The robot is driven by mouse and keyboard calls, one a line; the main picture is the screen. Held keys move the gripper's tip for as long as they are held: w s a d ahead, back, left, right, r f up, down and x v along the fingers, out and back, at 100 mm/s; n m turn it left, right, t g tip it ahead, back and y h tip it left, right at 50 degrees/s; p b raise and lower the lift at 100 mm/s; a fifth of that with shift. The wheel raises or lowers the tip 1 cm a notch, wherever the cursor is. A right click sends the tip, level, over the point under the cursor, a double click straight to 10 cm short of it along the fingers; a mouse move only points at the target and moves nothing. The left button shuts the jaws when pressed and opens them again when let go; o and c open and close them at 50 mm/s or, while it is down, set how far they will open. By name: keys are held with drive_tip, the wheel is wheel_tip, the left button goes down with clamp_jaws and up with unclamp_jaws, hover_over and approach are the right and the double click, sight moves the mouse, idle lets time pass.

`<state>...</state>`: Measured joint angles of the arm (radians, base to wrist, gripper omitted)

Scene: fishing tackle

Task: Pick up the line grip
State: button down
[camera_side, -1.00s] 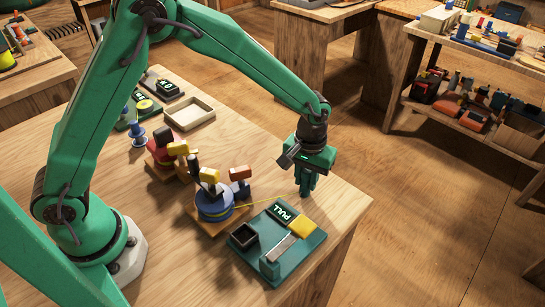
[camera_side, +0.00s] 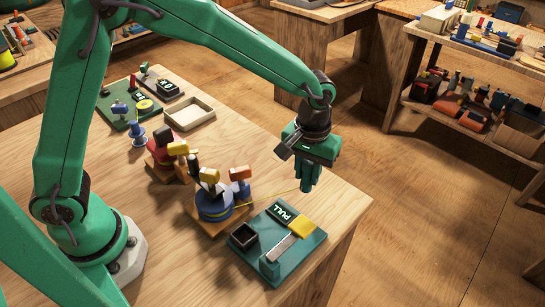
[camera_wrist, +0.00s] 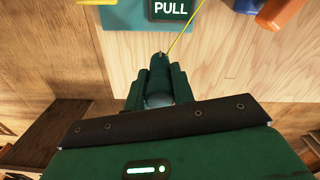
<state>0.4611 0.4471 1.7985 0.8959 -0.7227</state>
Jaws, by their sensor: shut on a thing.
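My gripper (camera_side: 305,186) is above the table near its right edge, beyond the green board with the PULL label (camera_side: 279,216). It is shut on the line grip (camera_wrist: 159,70), a dark piece between the fingers in the wrist view. A thin yellow line (camera_wrist: 183,35) runs from the grip. In the side view the line stretches from the blue reel (camera_side: 212,206) to my fingertips. The fingers hide most of the grip in the side view.
The green board carries a yellow block (camera_side: 302,226), a grey strip and a small dark open box (camera_side: 243,236). A red reel (camera_side: 164,150), a blue spool (camera_side: 139,137) and a shallow wooden tray (camera_side: 190,112) stand farther back. Bare table lies behind my gripper.

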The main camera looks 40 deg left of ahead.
drive_tip(key=s+d+r, duration=0.4)
drive_tip(key=s, duration=0.2)
drive_tip(key=shift+s+d+r, duration=0.15)
drive_tip(key=shift+d+r, duration=0.2)
idle(0.4)
